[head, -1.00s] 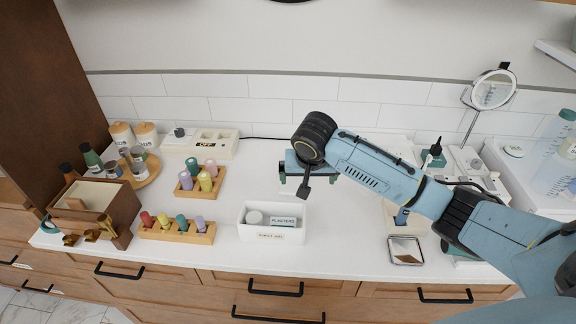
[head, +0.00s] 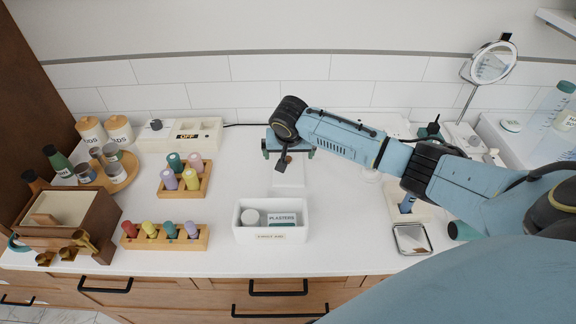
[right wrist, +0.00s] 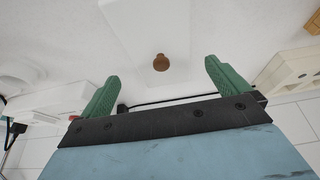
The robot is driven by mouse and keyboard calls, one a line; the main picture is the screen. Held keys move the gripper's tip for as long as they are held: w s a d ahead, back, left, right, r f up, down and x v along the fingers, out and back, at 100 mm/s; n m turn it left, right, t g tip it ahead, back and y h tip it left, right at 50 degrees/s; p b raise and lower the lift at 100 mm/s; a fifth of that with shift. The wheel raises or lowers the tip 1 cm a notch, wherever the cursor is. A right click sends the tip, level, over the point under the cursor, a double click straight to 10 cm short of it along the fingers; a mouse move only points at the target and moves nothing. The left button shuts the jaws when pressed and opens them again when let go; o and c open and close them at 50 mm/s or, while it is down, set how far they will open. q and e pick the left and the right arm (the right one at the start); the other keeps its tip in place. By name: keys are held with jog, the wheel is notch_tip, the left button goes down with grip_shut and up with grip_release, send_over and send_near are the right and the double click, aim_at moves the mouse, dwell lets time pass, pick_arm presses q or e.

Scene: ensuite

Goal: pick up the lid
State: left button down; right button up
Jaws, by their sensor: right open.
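The lid (head: 289,181) is a flat white slab lying on the white counter behind the first aid box. Its small brown knob (right wrist: 160,63) shows clearly in the right wrist view, standing on the pale lid (right wrist: 128,32). My right gripper (head: 288,150) is over the back part of the lid and hides some of it. In the right wrist view its green fingers (right wrist: 161,74) are spread wide and empty, with the knob seen between the tips. How high they are above the counter is hard to tell. My left gripper is not in view.
The open white first aid box (head: 271,236) holds plasters and a round white item. Bottle racks (head: 165,238) and a brown wooden box (head: 62,222) stand left. A white switch box (head: 180,135) is at the wall. A small mirror (head: 411,238) lies right.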

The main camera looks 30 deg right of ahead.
aim_at(288, 158)
jog(key=x, duration=0.3)
jog(key=shift+w+f+b, duration=0.2)
jog(key=shift+f+b, duration=0.1)
jog(key=shift+w+d+f, duration=0.1)
jog(key=shift+f, duration=0.25)
jog(key=c, duration=0.9)
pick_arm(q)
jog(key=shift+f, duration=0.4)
